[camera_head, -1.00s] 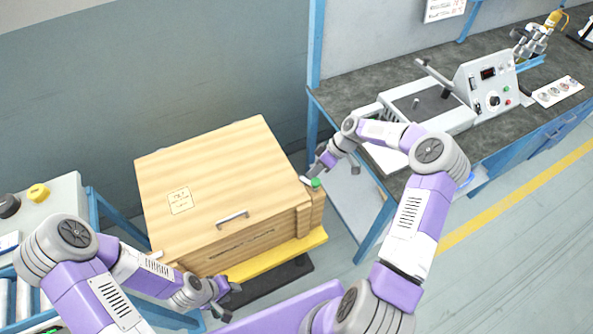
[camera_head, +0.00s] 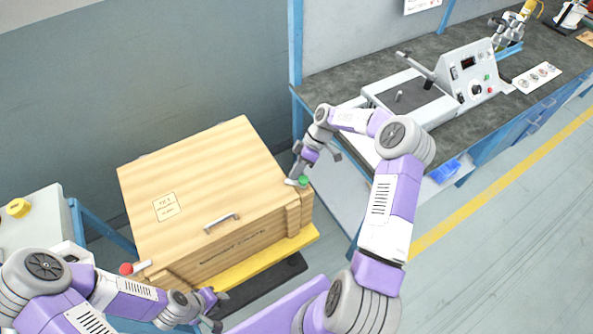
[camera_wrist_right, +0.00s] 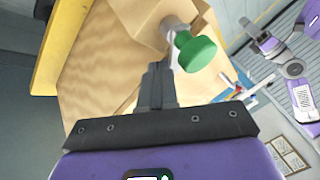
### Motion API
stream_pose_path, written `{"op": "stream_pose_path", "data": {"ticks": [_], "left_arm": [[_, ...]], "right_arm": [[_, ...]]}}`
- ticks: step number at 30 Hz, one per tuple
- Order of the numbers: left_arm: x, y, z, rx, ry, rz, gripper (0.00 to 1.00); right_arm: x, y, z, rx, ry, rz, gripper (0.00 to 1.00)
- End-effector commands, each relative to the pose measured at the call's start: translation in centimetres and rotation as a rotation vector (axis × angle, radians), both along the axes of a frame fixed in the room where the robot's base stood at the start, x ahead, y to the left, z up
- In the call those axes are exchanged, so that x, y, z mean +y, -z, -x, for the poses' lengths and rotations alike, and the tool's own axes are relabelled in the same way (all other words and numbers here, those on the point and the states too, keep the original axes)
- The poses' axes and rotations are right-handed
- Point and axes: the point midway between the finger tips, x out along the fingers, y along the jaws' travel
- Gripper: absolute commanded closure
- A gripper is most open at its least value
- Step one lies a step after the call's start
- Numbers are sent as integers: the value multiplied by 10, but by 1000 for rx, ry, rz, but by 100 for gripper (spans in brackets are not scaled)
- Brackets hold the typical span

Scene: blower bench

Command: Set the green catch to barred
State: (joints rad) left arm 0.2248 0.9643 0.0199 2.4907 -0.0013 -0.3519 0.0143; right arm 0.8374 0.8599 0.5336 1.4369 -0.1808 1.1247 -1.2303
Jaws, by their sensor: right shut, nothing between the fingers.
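The green catch (camera_head: 303,181) sits at the right front top corner of the wooden crate (camera_head: 190,170). In the right wrist view its round green knob (camera_wrist_right: 196,51) stands on a light metal lever (camera_wrist_right: 172,26). My right gripper (camera_head: 297,178) is at that corner beside the knob. In the right wrist view its fingers (camera_wrist_right: 158,75) are together with nothing between them, next to the lever; whether they touch it I cannot tell. My left gripper (camera_head: 217,312) hangs in front of the crate, away from the catch, with its fingers apart.
A red-knobbed catch (camera_head: 126,269) is at the crate's left front corner. A handle (camera_head: 221,222) is on the lid. The crate rests on a yellow platform (camera_head: 245,270). A workbench (camera_head: 470,120) with a machine stands at the right.

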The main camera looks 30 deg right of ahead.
Motion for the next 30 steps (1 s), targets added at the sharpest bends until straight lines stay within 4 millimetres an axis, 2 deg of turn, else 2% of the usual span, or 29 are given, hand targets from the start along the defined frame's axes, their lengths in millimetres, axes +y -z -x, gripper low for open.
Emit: {"op": "stream_pose_path", "data": {"ticks": [11, 22, 30], "left_arm": [[0, 0, 0, 0, 0, 0, 62], [0, -2, 0, 0, 0, 0, 62], [0, -2, 0, 0, 0, 0, 62]], "right_arm": [[-1, 0, 1, 1, 1, 0, 100], [-9, 0, 13, 2, 1, 0, 100], [-10, 0, 14, 3, -1, 0, 100]]}}
